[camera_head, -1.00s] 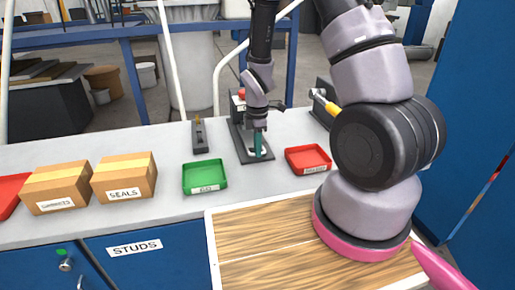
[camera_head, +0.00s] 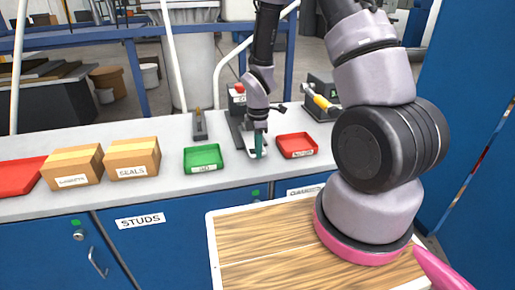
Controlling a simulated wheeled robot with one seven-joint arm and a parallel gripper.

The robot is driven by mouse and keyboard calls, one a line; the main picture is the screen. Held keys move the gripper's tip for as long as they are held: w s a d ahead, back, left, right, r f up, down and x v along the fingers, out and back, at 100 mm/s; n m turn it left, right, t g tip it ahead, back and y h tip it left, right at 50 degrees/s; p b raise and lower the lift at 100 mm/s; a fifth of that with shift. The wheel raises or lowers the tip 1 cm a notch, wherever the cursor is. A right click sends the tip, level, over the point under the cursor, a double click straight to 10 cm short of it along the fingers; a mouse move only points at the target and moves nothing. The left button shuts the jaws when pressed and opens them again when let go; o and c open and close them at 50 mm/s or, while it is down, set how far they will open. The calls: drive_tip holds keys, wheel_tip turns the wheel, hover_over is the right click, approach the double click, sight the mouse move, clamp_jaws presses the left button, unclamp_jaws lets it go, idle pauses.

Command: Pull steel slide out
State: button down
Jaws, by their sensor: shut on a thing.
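The steel slide (camera_head: 250,153) is a light grey plate with an upright teal handle (camera_head: 259,144). It sticks out at the front of a dark base (camera_head: 236,131) on the grey bench. My gripper (camera_head: 258,137) points down from above and is shut on the teal handle. The gripper and my arm hide part of the slide and base, so I cannot tell whether the slide's back end is still in the base.
A green tray (camera_head: 203,159) stands close to the left and a red tray (camera_head: 296,146) to the right. Two cardboard boxes, one labelled SEALS (camera_head: 132,158), stand farther left.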

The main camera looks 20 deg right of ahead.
drive_tip(key=shift+s, duration=0.55)
drive_tip(key=c, duration=0.9)
unclamp_jaws()
drive_tip(key=shift+r, duration=0.1)
wheel_tip(320, 180, up, 11)
drive_tip(key=shift+f, duration=0.2)
drive_tip(key=s+d+r+m+t, duration=0.2)
drive_tip(key=s+r+m, duration=0.3)
drive_tip(key=r+m, duration=0.2)
drive_tip(key=s+d+r+m+t+y, duration=0.1)
drive_tip(key=s+r+m, duration=0.4)
drive_tip(key=r, duration=0.7)
drive_tip(key=s+d+r+m+t+y, duration=0.1)
drive_tip(key=s+r+m+t, duration=0.3)
drive_tip(key=r+m, duration=0.5)
drive_tip(key=shift+s+d+r+m, duration=0.3)
drive_tip(key=shift+s+d+m, duration=0.35)
drive_tip(key=shift+d, duration=0.2)
